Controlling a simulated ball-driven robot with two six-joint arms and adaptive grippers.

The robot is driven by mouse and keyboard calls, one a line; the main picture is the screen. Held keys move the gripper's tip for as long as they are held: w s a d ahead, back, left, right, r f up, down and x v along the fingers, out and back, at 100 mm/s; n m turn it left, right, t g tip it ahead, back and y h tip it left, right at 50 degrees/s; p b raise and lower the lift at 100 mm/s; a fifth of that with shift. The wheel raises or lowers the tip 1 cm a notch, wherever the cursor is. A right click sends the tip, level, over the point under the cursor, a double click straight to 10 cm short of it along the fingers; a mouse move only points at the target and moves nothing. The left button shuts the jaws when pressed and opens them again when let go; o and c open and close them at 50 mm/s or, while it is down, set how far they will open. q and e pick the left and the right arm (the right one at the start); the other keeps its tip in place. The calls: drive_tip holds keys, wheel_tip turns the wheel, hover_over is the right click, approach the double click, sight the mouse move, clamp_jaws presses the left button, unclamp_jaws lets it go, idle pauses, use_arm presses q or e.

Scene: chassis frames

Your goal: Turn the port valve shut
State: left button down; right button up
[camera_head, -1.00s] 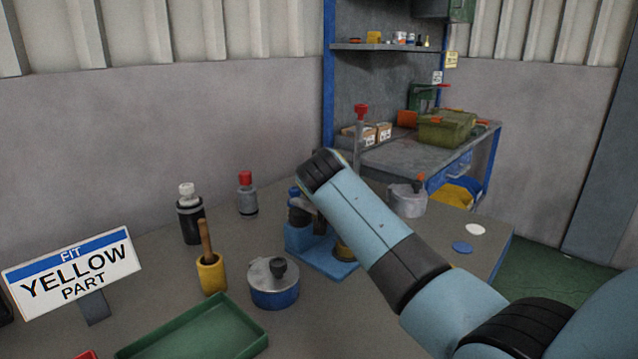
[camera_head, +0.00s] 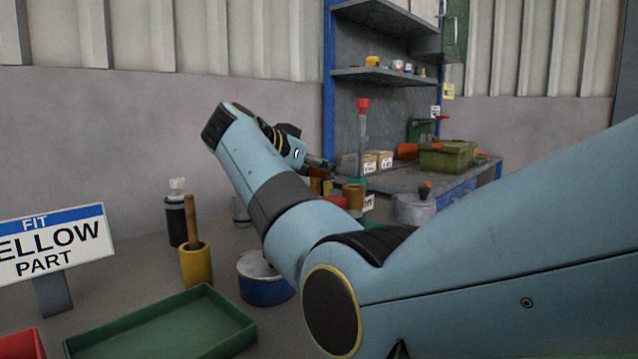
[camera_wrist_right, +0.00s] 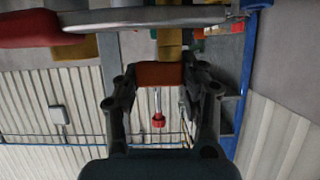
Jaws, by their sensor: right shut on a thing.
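My right arm reaches in from the right in the head view. Its gripper (camera_head: 318,168) is beyond the forearm, partly hidden, at a group of brass-yellow fittings (camera_head: 354,193). In the right wrist view my right gripper (camera_wrist_right: 160,78) is shut on an orange block-shaped piece (camera_wrist_right: 160,73), with a brass-yellow part (camera_wrist_right: 169,42) directly behind it. A grey bar with a red end (camera_wrist_right: 32,28) crosses above the fingers in that view. Which of these parts belong to the port valve I cannot tell. My left gripper is out of view.
A green tray (camera_head: 168,325), yellow pot (camera_head: 196,268), dark bottle (camera_head: 176,220) and blue-sided lidded pot (camera_head: 264,288) stand near my arm. A grey lidded pot (camera_head: 414,208) is right of the fittings. A sign (camera_head: 50,245) stands at left.

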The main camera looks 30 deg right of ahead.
drive_tip(key=shift+f+g, duration=0.2)
drive_tip(key=shift+g, duration=0.1)
drive_tip(key=shift+m, duration=0.3)
drive_tip(key=o, duration=1.2)
drive_tip(key=shift+r, duration=0.2)
wheel_tip(320, 180, up, 10)
drive_tip(key=shift+f, duration=0.1)
drive_tip(key=shift+a, duration=0.1)
